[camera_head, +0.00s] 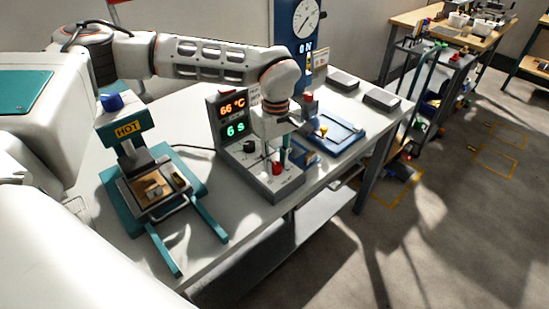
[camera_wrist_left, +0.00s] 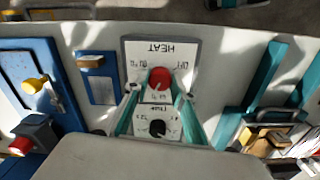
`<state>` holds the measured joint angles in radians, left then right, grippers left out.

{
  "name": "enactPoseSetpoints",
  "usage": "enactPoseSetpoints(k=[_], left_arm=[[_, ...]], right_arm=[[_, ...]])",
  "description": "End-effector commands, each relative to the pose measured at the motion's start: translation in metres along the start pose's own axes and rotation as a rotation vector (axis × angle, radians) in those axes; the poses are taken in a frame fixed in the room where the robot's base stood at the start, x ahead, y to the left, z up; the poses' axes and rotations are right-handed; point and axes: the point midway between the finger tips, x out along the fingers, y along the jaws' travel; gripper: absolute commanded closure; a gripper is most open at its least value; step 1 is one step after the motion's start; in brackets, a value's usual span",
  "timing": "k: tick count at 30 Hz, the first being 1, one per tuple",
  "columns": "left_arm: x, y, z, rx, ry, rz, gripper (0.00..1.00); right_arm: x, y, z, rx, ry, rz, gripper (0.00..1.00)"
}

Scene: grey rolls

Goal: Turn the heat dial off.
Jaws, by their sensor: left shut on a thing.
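The heat dial is a red knob (camera_head: 276,168) on the grey control box (camera_head: 252,180); the red knob (camera_wrist_left: 159,78) also shows in the left wrist view under an upside-down HEAT label. My left gripper (camera_head: 283,155) reaches down over the box, its teal fingers on either side of the knob, shut on it. In the left wrist view the gripper (camera_wrist_left: 160,88) has the knob between its fingers. Which mark the dial points to I cannot tell clearly. The box's display (camera_head: 234,117) reads 66 °C in red and 6 S in green. My right gripper is not in view.
A black timer knob (camera_wrist_left: 157,128) sits close to the red one. A teal press (camera_head: 150,180) with a lit HOT sign stands left of the box. A blue tray (camera_head: 345,136) and a blue gauge column (camera_head: 296,25) are behind. The table's front edge is near.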

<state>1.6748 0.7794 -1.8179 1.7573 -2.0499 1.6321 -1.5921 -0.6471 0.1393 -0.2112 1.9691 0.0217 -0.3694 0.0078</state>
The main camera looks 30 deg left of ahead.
Motion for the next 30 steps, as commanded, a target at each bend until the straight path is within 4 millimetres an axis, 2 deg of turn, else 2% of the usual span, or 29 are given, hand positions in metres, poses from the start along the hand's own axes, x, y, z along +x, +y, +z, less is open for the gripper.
enactPoseSetpoints(k=[1,18,30], left_arm=[[-0.004,-0.001,0.001,-0.042,0.0,-0.001,0.97],[-0.001,-0.001,0.001,-0.585,-0.001,-0.004,0.97],[0.0,-0.001,0.001,-0.965,0.0,-0.004,0.97]], right_arm=[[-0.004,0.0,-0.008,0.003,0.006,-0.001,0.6],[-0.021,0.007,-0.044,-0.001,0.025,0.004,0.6],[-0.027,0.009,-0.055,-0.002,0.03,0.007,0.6]])
